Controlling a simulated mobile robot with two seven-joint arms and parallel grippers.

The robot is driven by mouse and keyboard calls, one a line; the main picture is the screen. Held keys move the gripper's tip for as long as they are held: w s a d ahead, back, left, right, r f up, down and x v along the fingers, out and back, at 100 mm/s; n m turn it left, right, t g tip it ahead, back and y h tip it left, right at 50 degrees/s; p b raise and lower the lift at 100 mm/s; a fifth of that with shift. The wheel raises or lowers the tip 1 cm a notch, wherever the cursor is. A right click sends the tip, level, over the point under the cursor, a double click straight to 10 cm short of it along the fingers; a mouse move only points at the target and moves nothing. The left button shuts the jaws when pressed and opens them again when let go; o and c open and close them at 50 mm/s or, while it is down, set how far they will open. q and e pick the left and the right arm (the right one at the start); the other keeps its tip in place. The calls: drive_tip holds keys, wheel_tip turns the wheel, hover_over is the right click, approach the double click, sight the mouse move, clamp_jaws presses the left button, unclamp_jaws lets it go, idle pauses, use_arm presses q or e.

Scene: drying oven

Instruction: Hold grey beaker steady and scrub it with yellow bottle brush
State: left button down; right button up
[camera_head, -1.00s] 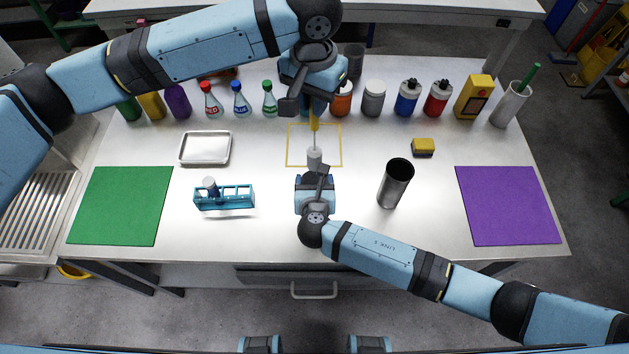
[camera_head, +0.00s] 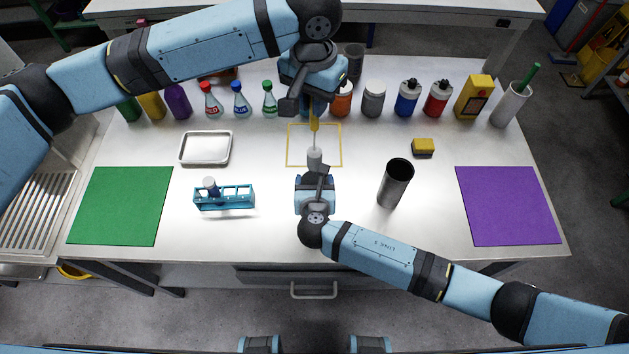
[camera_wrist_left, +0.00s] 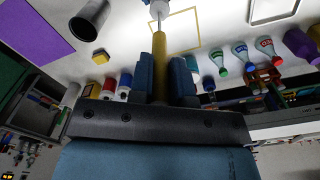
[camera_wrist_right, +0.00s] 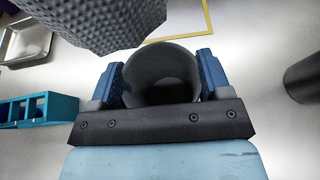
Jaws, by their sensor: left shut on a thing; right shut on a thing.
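My left gripper (camera_head: 314,106) is shut on the yellow handle of the bottle brush (camera_wrist_left: 159,62). The brush points down, with a thin wire and a pale grey head (camera_head: 315,157). In the right wrist view the textured brush head (camera_wrist_right: 95,22) looms large at the upper left, close to the camera. My right gripper (camera_head: 315,180) is shut on the grey beaker (camera_wrist_right: 160,72), whose round open mouth shows between the fingers. In the head view the gripper hides most of the beaker. The brush head appears outside the beaker; contact cannot be told.
A tall dark cylinder (camera_head: 395,184) stands right of my right gripper. A blue rack (camera_head: 224,200) and metal tray (camera_head: 205,149) lie left. A yellow sponge (camera_head: 423,147) lies at right. Several bottles and jars line the back. A yellow square outline (camera_head: 341,148) marks the table.

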sight(314, 152)
idle(0.5)
use_arm(q)
drive_tip(key=shift+f, duration=7.25)
drive_tip(key=shift+f, duration=0.25)
drive_tip(key=shift+a, duration=0.15)
drive_tip(key=shift+a, duration=0.4)
drive_tip(key=shift+s+d, duration=0.15)
drive_tip(key=shift+d, duration=1.05)
drive_tip(key=shift+a, duration=0.1)
drive_tip(key=shift+a, duration=0.95)
drive_tip(key=shift+d, duration=0.45)
